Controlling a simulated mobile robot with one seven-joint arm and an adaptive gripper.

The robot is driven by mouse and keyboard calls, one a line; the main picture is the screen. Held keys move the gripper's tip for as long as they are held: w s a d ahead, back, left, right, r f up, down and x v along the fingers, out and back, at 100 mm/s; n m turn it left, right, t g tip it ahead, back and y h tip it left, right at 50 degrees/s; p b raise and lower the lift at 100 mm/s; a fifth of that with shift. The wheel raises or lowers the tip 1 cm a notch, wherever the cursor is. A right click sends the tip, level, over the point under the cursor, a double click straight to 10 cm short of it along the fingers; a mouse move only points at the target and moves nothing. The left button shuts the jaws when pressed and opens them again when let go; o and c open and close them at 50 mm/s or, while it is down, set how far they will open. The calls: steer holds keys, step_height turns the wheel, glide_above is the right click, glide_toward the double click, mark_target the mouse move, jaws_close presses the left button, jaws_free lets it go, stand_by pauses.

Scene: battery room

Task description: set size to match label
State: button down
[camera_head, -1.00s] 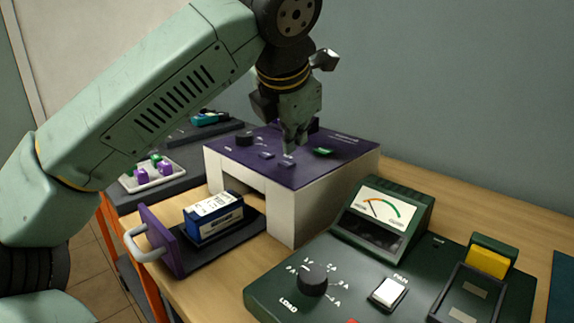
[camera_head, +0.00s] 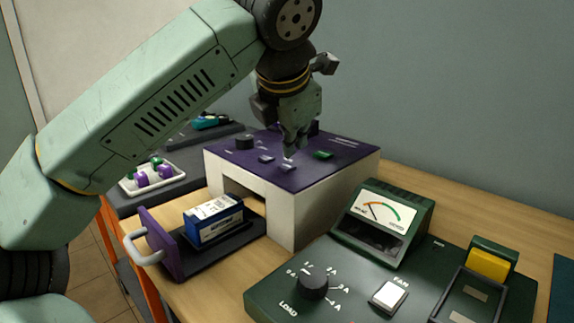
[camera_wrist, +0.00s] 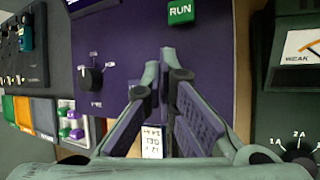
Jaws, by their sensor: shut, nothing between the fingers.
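The purple-topped machine (camera_head: 345,147) stands on the bench in the head view. Its black size knob (camera_head: 245,142) is at the panel's back left and also shows in the wrist view (camera_wrist: 91,78).
A dark green tester (camera_head: 260,290) with a LOAD knob (camera_head: 312,287), a FAN switch (camera_head: 388,294) and a meter (camera_head: 382,213) fills the front right. A white tray (camera_head: 130,185) holds purple and green pieces at left. Bare bench lies behind the tester.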

mark_target(292, 165)
steer(key=shift+f, duration=0.1)
steer(key=shift+f+b, duration=0.3)
steer(key=shift+f, duration=0.4)
stand_by(0.5)
stand_by(0.4)
steer(key=shift+r+p, duration=0.4)
steer(key=shift+r, duration=0.4)
step_height(292, 165, up, 5)
steer(key=p, duration=0.4)
steer(key=shift+r, duration=0.1)
stand_by(1.7)
